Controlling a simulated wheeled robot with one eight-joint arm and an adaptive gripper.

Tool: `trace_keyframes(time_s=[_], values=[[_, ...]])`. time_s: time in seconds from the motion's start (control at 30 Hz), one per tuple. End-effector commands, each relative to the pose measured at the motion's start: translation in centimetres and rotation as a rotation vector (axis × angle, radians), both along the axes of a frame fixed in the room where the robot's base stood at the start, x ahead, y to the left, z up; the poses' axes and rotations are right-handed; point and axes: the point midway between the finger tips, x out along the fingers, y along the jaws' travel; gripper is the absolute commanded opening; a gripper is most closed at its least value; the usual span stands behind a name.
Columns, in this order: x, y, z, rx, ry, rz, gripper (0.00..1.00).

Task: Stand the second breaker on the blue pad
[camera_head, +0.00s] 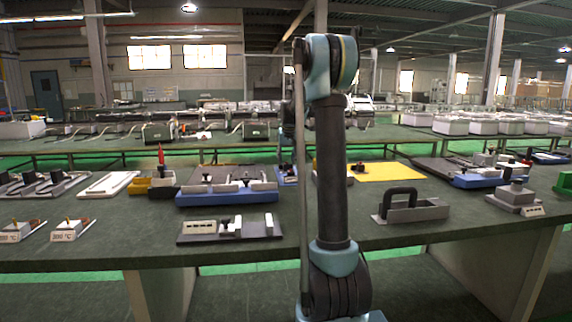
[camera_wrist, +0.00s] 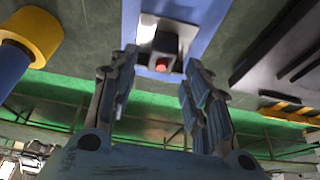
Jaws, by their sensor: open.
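A black block with a red tip, seemingly a breaker (camera_wrist: 164,48), shows on the blue pad (camera_wrist: 212,16) in the wrist view. My gripper is hidden there behind my arm. I cannot tell a second breaker apart from the first.
A blue tray (camera_head: 225,198) with fixtures lies left of the pad, and a dark plate (camera_head: 200,238) is in front of it. A yellow mat (camera_head: 388,174) and a grey holder with a black handle (camera_head: 410,209) are to the right. A yellow-and-blue cylinder (camera_wrist: 30,38) is near my left finger.

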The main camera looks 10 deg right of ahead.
Motion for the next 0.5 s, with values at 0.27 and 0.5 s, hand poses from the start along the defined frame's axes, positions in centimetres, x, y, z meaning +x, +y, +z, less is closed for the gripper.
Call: trace_keyframes(time_s=[0.27, 0.5], values=[[-2.2, 0.0, 5.1, 0.000, 0.000, 0.000, 0.45], [-3.4, 0.1, 8.3, 0.000, 0.000, 0.001, 0.45]])
